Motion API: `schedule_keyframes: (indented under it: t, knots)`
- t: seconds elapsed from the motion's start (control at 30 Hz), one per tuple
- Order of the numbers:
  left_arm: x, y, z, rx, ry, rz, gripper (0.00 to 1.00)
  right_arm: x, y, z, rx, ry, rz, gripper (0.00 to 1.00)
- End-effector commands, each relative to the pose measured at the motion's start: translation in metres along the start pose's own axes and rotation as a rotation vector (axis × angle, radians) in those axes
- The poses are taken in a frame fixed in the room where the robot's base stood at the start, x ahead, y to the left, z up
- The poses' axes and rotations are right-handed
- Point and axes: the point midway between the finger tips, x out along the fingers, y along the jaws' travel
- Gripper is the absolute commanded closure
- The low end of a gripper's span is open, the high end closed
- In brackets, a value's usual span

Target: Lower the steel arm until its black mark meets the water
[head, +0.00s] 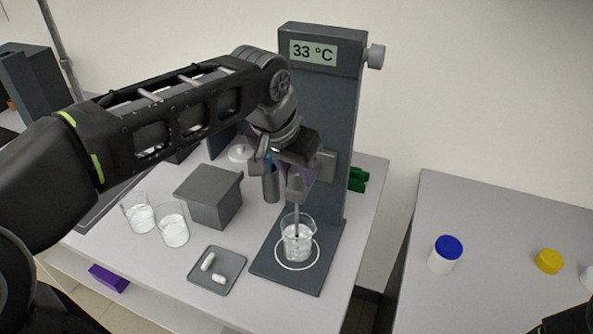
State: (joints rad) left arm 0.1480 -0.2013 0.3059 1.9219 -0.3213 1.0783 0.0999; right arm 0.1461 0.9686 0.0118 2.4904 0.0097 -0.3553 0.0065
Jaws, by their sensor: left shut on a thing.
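The steel arm (297,207) hangs upright on the front of a dark grey stand and its lower end reaches into a glass beaker of water (298,245). The beaker stands inside a white ring on the stand's base. My left gripper (293,180) is shut on the upper part of the steel arm, above the beaker; its fingers and wrist hide much of the grip. I cannot make out the black mark or its height against the water. My right gripper is not in view; only a dark part of my right side shows at the lower right corner.
The stand (322,100) shows 33 °C and has a side knob (375,56). Left of it are a grey box (208,195), two glasses (172,225) and a tray (233,262) with white capsules. A right table holds a blue-capped jar (445,255) and yellow cap (549,261).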

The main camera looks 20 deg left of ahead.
Motion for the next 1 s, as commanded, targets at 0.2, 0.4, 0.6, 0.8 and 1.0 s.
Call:
schedule_keyframes:
  t: [0.2,0.4,0.6,0.8,1.0]
  knots:
    - [0.001,0.0,0.0,-0.002,-0.001,0.002,1.0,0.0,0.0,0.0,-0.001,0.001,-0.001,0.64]
    - [0.001,0.0,0.0,-0.001,-0.001,0.001,0.57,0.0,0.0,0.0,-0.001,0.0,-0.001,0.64]
    - [0.001,0.0,0.0,-0.001,-0.001,0.001,0.48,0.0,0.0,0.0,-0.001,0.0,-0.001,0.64]
    - [0.0,0.0,0.0,0.0,0.0,0.001,0.48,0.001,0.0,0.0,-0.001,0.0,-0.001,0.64]
    - [-0.017,0.0,-0.001,0.0,0.003,0.0,0.48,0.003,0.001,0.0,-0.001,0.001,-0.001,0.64]
